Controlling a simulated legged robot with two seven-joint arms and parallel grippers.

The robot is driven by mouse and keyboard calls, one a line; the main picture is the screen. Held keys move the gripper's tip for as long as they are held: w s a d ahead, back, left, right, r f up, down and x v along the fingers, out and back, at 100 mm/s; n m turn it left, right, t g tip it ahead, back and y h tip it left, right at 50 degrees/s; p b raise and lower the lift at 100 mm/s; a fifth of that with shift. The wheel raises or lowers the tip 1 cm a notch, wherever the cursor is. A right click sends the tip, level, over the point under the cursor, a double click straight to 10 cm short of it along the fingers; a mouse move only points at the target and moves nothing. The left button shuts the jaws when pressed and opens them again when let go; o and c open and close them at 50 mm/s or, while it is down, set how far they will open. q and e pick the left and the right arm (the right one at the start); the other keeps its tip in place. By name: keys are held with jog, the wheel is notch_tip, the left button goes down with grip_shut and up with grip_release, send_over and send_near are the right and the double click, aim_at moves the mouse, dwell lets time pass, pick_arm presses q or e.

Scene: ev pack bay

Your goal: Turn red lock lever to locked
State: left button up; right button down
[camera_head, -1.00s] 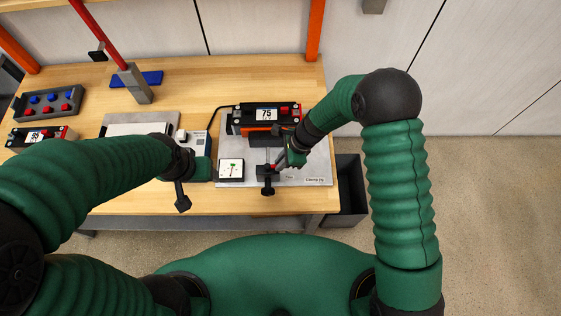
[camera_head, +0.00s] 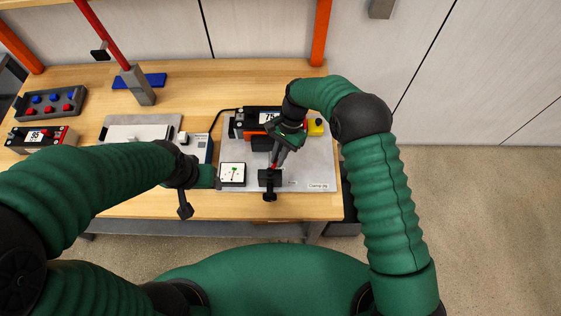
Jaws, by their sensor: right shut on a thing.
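The clamp jig (camera_head: 325,172) is a grey plate at the right end of the bench. A battery module marked 75 (camera_head: 262,117) sits at its back. A black clamp block (camera_head: 269,178) stands at its front edge. The red lock lever (camera_head: 274,166) shows only as a small red piece by this block. My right gripper (camera_head: 276,160) comes down from above and is shut on the lever, hiding most of it. A small dial with green and red marks (camera_head: 232,174) is left of the block. My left gripper (camera_head: 186,205) hangs by the bench's front edge; its jaws are not clear.
A yellow button box (camera_head: 316,127) stands at the jig's back right. A grey device with a cable (camera_head: 197,147) and a pale tray (camera_head: 140,130) are to the left. A dark bin is right of the bench.

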jog(key=shift+w+a+n+g+h+b, duration=0.2)
jog(key=shift+a+n+h+b, duration=0.35)
jog(key=shift+n, duration=0.7)
jog(key=shift+w+a+n+g+h+b, duration=0.15)
jog(key=shift+w+a+n+h+b, duration=0.2)
jog(key=shift+n+b, duration=0.65)
jog(key=shift+w+a+n+g+h+b, duration=0.15)
jog(key=shift+a+n+h+b, duration=0.3)
jog(key=shift+n, duration=1.1)
jog(key=shift+r, duration=0.1)
jog(key=c, duration=1.6)
grip_release()
jog(key=shift+a, duration=0.1)
jog(key=shift+c, duration=0.2)
jog(key=shift+o, duration=0.8)
